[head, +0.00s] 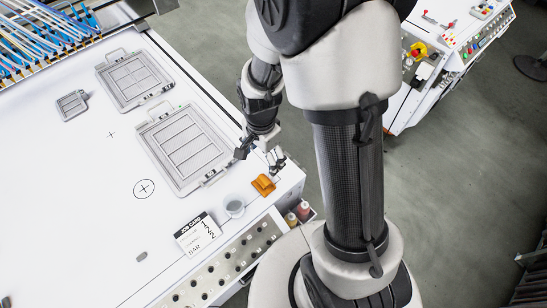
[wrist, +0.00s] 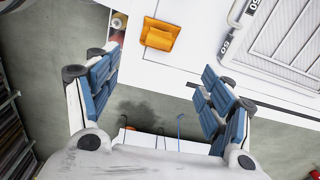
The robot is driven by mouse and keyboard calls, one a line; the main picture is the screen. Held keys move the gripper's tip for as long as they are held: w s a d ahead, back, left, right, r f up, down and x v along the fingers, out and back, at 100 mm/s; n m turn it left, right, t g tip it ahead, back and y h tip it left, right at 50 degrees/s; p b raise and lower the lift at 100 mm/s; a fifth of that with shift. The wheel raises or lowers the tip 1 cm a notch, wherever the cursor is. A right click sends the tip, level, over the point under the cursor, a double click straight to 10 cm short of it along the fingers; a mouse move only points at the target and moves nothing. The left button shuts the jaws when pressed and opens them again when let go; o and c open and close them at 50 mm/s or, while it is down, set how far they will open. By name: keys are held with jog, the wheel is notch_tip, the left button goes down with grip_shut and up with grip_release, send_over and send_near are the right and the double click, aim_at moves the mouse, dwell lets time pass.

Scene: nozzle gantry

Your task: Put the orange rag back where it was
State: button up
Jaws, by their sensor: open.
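My gripper (head: 260,156) is open and empty. It hangs close to the table's right edge, behind the rag in the head view. In the wrist view the blue-padded fingers (wrist: 162,68) are wide apart, with the table edge and grey floor between them. The rag is not between the pads.
A framed grey screen plate (head: 184,148) lies left of my gripper, with another plate (head: 134,80) behind it. Small bottles (head: 303,208) sit in a side holder. The left table middle is mostly clear.

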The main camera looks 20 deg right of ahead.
jog(key=s+r+n+t, duration=0.2)
jog(key=s+r+n, duration=0.4)
jog(key=r, duration=0.6)
jog(key=s+r+n+t, duration=0.2)
jog(key=s+r+n, duration=0.5)
jog(key=r, duration=0.5)
jog(key=shift+s+a+n, duration=0.15)
jog(key=shift+s+n, duration=0.15)
jog(key=shift+s, duration=0.85)
